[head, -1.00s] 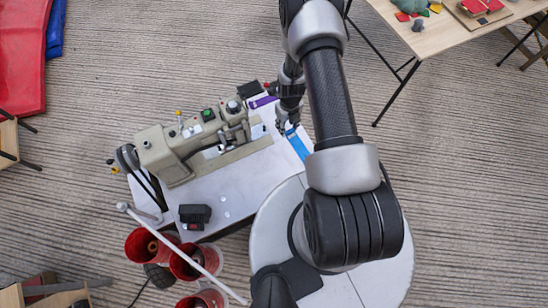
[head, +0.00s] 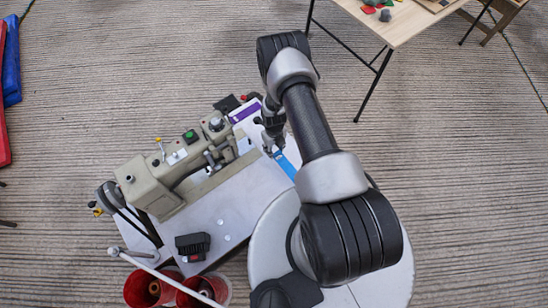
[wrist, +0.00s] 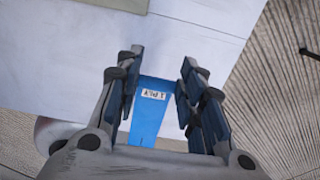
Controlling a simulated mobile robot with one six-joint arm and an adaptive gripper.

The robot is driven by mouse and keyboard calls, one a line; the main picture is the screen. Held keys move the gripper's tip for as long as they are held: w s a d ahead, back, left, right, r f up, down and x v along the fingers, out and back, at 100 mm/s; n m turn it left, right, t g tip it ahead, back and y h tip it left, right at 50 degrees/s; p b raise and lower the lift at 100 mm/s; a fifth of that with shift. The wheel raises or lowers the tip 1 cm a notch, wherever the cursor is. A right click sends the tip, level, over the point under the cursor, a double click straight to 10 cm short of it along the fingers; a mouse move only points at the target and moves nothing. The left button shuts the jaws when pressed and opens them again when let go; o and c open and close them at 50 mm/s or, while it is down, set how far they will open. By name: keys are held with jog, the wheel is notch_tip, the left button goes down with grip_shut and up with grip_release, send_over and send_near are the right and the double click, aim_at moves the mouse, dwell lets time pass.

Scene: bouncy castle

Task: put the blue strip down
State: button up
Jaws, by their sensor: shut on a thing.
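The blue strip (head: 285,164) is held at the near right side of the white sewing table (head: 228,214). My gripper (head: 273,150) is shut on it. In the wrist view the strip (wrist: 148,118) lies between the two fingers of my gripper (wrist: 162,62) and carries a white label reading "1 PLY". The strip's far end shows between the fingers, with the white table top beyond it. I cannot tell whether the strip touches the table. A purple strip (head: 246,111) lies at the table's far end, beyond my gripper.
A beige sewing machine (head: 175,170) fills the table's middle. A black block (head: 192,246) stands on its near left part. Red cones or buckets (head: 148,287) stand on the floor below left. A wooden table (head: 405,22) is at the upper right.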

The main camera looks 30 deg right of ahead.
jog(key=shift+f+b, duration=1.15)
jog(key=shift+f, duration=2.35)
jog(key=shift+f, duration=0.1)
jog(key=o, duration=0.9)
